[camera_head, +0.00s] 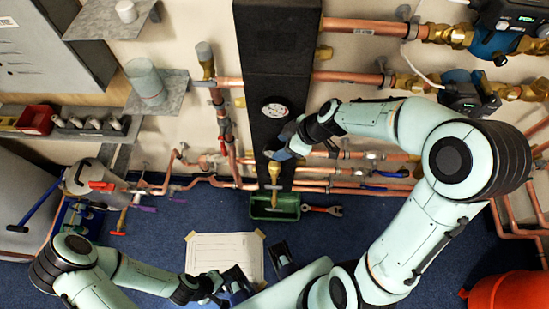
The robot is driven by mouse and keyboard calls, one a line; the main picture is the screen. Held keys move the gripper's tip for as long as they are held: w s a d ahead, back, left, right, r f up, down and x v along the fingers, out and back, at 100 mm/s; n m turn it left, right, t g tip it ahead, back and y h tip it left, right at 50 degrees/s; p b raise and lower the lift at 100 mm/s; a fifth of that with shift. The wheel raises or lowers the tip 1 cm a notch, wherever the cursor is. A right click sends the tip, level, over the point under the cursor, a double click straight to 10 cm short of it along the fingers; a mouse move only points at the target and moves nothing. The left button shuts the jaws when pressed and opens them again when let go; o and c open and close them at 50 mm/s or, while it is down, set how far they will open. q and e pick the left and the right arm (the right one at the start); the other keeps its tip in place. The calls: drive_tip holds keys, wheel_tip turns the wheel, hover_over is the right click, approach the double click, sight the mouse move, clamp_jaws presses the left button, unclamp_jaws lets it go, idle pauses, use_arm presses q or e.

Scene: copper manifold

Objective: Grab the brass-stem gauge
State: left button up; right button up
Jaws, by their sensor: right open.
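A round gauge with a white dial (275,108) shows against the black column; its stem cannot be made out. A brass fitting (274,172) stands upright over a green tray (262,208) at the foot of the column; I cannot tell whether it belongs to a gauge. My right gripper (275,153) is open, just below the dial and close above the brass fitting. I cannot tell whether it touches either. My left gripper (222,287) is low in the view, near the paper sheet and away from the gauge; its fingers are unclear.
Copper pipes (360,28) run along the wall on both sides of the black column (278,50). A wrench (322,210) lies right of the tray. A paper sheet (225,256) lies on the blue floor. A red bucket (510,291) is at bottom right.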

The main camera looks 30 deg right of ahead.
drive_tip(key=x, duration=0.5)
drive_tip(key=shift+s+a+f, duration=0.15)
drive_tip(key=shift+s, duration=0.2)
clamp_jaws()
